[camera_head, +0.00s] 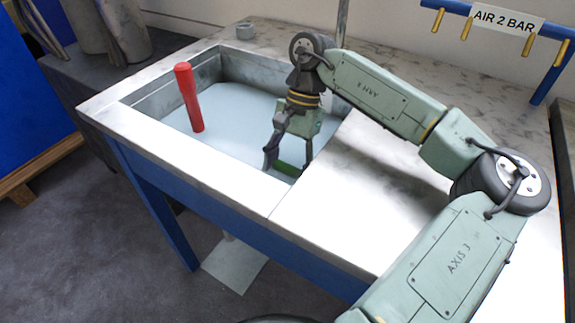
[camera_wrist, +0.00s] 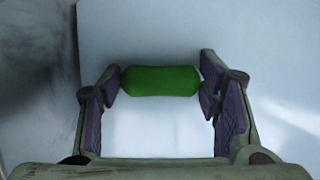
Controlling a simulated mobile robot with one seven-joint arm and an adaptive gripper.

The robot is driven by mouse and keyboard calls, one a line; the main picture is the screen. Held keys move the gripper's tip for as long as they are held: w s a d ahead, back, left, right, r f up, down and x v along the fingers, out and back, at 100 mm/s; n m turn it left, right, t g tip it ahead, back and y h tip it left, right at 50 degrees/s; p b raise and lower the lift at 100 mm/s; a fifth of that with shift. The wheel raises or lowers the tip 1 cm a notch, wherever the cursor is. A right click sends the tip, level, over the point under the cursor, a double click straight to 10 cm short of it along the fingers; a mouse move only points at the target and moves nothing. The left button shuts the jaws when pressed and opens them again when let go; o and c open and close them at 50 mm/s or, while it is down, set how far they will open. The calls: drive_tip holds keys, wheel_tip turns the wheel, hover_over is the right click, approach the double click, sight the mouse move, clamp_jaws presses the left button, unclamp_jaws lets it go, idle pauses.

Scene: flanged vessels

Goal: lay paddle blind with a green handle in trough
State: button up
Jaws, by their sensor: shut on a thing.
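The green handle (camera_head: 287,167) of the paddle blind is low in the near right part of the trough (camera_head: 235,112), a sunken basin with a pale floor. In the wrist view the green handle (camera_wrist: 160,81) lies crosswise between the fingertips. My gripper (camera_head: 287,160) points down into the trough and is shut on the handle, one finger at each end; it also shows in the wrist view (camera_wrist: 160,88). The blind's plate is not visible in either view. I cannot tell whether the handle touches the trough floor.
A red cylinder (camera_head: 189,97) stands slightly tilted in the left part of the trough. The worktop (camera_head: 345,205) right of the trough is bare. A blue rail labelled AIR 2 BAR (camera_head: 503,20) stands at the back right.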

drive_tip(key=o, duration=1.8)
drive_tip(key=shift+f, duration=0.1)
drive_tip(key=shift+o, duration=0.2)
drive_tip(key=shift+r+p, duration=0.7)
drive_tip(key=shift+p, duration=0.25)
wheel_tip(320, 180, up, 19)
drive_tip(key=p, duration=1.1)
drive_tip(key=s+a+m+b, duration=0.2)
drive_tip(key=s+a, duration=0.5)
drive_tip(key=a, duration=0.3)
drive_tip(key=s+a+m+t+y+b, duration=0.1)
drive_tip(key=s+a+m+b, duration=0.1)
drive_tip(key=s+a, duration=0.6)
drive_tip(key=a+m, duration=0.1)
drive_tip(key=a, duration=0.1)
drive_tip(key=shift+a+f+m+t+y, duration=0.15)
drive_tip(key=shift+a+m+t+y, duration=0.15)
drive_tip(key=shift+a, duration=0.05)
drive_tip(key=shift+a, duration=0.15)
